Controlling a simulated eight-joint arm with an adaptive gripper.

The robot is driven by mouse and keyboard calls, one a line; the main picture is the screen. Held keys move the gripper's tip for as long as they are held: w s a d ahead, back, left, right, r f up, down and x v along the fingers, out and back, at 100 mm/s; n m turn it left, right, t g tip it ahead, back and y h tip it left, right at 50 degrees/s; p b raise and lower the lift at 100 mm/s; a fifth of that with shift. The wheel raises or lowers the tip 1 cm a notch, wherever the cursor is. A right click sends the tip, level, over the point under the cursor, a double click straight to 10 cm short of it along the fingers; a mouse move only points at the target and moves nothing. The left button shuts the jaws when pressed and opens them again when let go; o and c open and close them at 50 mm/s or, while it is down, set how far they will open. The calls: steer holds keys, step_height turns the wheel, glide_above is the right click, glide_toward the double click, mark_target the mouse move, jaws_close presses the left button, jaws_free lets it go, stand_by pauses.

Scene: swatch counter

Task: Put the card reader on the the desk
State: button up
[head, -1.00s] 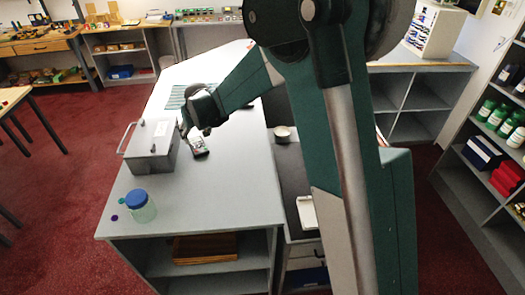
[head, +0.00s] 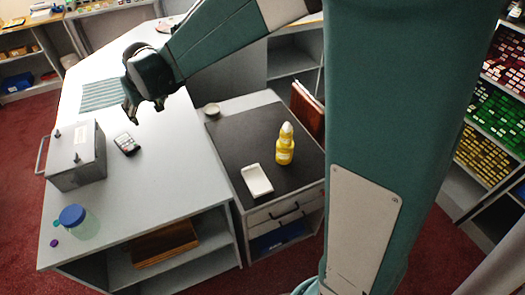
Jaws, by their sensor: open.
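A small dark keypad device (head: 126,144), which looks like the card reader, lies on the pale grey counter (head: 165,165) just right of a grey metal box. My gripper (head: 146,114) is open and empty above the counter, above and slightly right of the device in the picture, apart from it. The desk (head: 229,150) stands right of the counter, with a dark top and drawers in front. No part of the device is covered by the gripper.
On the desk are a yellow bottle (head: 285,145), a white tray (head: 256,181) and a small round dish (head: 211,110). The metal box (head: 78,158), a blue-lidded jar (head: 77,222) and a striped mat (head: 101,94) are on the counter. The desk's middle is clear.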

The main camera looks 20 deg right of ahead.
steer(key=s+d+r+m, duration=0.1)
steer(key=s+d+r, duration=0.3)
steer(key=s+d, duration=0.45)
steer(key=s+d+r+m, duration=0.1)
steer(key=s+d+r, duration=0.3)
steer(key=s+d, duration=0.5)
steer(key=s+d+f+h, duration=0.1)
steer(key=s+d, duration=0.3)
steer(key=s, duration=0.6)
steer(key=s+d+f+m+t, duration=0.1)
steer(key=s+d+f, duration=0.2)
steer(key=s, duration=0.8)
steer(key=shift+d+h, duration=0.4)
steer(key=shift+d, duration=0.75)
steer(key=shift+o, duration=0.5)
